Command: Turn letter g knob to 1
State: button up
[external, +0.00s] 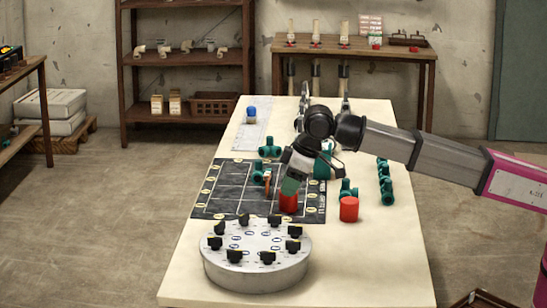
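A round grey knob drum (256,275) stands at the near left end of the table. Several black knobs, one of them at the front left (234,256), are set in a ring on its top. The letters and numbers are too small to read, so I cannot tell which knob is g or where it points. My gripper (290,186) is tilted downward above the dark mat, behind and above the drum and apart from the knobs. Its fingertips are at a red cylinder (288,203). I cannot tell whether they grip it.
The dark gridded mat (230,190) lies behind the drum with green pipe fittings on and around it. Another red cylinder (349,209) stands to the right. More green fittings (384,180) line the table's right edge. The table (375,270) is bare right of the drum.

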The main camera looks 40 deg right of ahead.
aim_at(275, 215)
jog(key=x, duration=0.9)
grip_shut()
